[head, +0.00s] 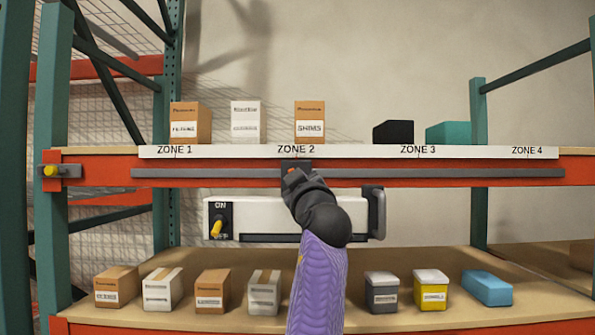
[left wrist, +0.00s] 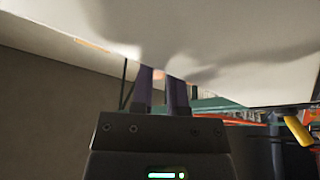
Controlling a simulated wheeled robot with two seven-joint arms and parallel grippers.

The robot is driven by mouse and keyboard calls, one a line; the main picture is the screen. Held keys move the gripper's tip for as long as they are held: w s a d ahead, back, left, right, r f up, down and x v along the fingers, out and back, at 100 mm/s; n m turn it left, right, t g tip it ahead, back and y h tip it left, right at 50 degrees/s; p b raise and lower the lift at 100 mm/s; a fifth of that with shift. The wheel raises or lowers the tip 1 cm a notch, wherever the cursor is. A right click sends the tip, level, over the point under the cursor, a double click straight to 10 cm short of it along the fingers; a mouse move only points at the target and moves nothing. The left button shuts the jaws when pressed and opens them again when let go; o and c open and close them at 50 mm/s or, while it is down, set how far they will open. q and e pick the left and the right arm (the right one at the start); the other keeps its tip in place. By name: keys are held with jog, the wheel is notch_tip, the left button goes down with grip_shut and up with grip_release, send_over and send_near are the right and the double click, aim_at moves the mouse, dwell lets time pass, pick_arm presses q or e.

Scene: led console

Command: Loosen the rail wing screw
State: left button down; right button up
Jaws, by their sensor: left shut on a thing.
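A grey rail (head: 450,173) runs along the orange shelf beam. A small dark green block (head: 290,163) sits on it below the ZONE 2 label. My left gripper (head: 293,176) is at this block, its fingers close together. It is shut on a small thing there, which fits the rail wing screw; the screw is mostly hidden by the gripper. In the left wrist view my fingers (left wrist: 164,88) point up with only a narrow gap, and a small orange patch shows between their tips. The white console (head: 275,212) hangs below, partly behind my arm. My right gripper is not in view.
A yellow switch lever (head: 216,228) on the console is left of my arm, and also shows in the left wrist view (left wrist: 298,130). A yellow knob (head: 50,171) is at the beam's left end. Boxes stand on the upper shelf and the lower shelf (head: 335,297).

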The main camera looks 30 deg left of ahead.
pick_arm(q)
jog(key=n+g+p, duration=0.1)
jog(key=n, duration=0.1)
jog(key=n+g+p, duration=0.1)
jog(key=n, duration=0.1)
jog(key=r+n+p, duration=0.1)
jog(key=n+p, duration=0.1)
jog(key=shift+d+n+g+y, duration=0.15)
jog(key=shift+n+g+y, duration=0.15)
jog(key=shift+n+g, duration=0.1)
jog(key=n+g+p, duration=0.1)
jog(key=n, duration=0.1)
jog(key=n+h+p, duration=0.1)
jog(key=n+p, duration=0.1)
jog(key=n, duration=0.1)
jog(key=shift+g, duration=0.4)
jog(key=shift+n, duration=0.4)
jog(key=c, duration=0.9)
grip_release()
jog(key=shift+o, duration=1.4)
jog(key=shift+w+f, duration=0.1)
jog(key=shift+w, duration=0.1)
